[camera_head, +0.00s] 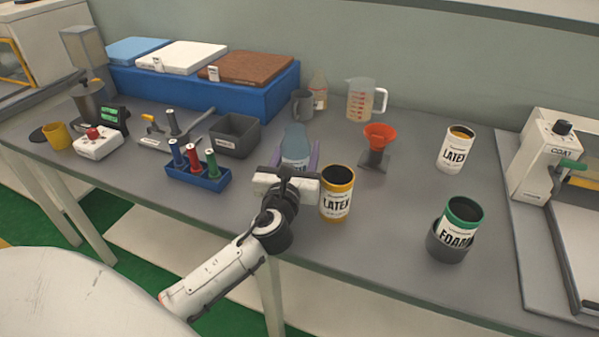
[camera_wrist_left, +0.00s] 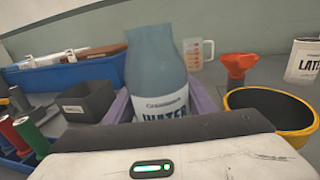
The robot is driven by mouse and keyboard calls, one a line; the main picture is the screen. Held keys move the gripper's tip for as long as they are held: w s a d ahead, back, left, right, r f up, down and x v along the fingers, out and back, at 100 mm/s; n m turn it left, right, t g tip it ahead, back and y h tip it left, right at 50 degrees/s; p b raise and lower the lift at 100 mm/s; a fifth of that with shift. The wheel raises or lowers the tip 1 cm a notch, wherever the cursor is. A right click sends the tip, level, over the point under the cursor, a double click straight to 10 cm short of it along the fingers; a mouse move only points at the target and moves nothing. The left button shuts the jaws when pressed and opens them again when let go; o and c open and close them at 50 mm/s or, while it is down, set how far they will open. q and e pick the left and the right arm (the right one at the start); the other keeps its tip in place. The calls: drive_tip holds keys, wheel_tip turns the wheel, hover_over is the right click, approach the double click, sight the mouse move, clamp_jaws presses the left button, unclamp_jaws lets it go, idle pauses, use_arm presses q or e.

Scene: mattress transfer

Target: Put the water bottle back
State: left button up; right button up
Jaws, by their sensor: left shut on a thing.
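The water bottle (camera_head: 295,143) is blue-grey with a white label and stands upright near the middle of the table. It also shows in the left wrist view (camera_wrist_left: 155,70), where its label reads WATER. The fingers and the bottle's base are hidden behind the gripper body. My right gripper is not in view.
A yellow-rimmed LATEX can (camera_head: 337,194) stands close right of my gripper. A blue rack (camera_head: 199,178) with several coloured tools is on the left, a grey bin (camera_head: 234,136) behind it. An orange funnel (camera_head: 380,134) on a stand and a measuring jug (camera_head: 361,101) are behind right.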

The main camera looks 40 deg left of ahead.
use_arm(q)
drive_tip(key=shift+f+b, duration=0.7)
drive_tip(key=shift+f, duration=1.65)
drive_tip(key=shift+f, duration=0.15)
drive_tip(key=o, duration=0.9)
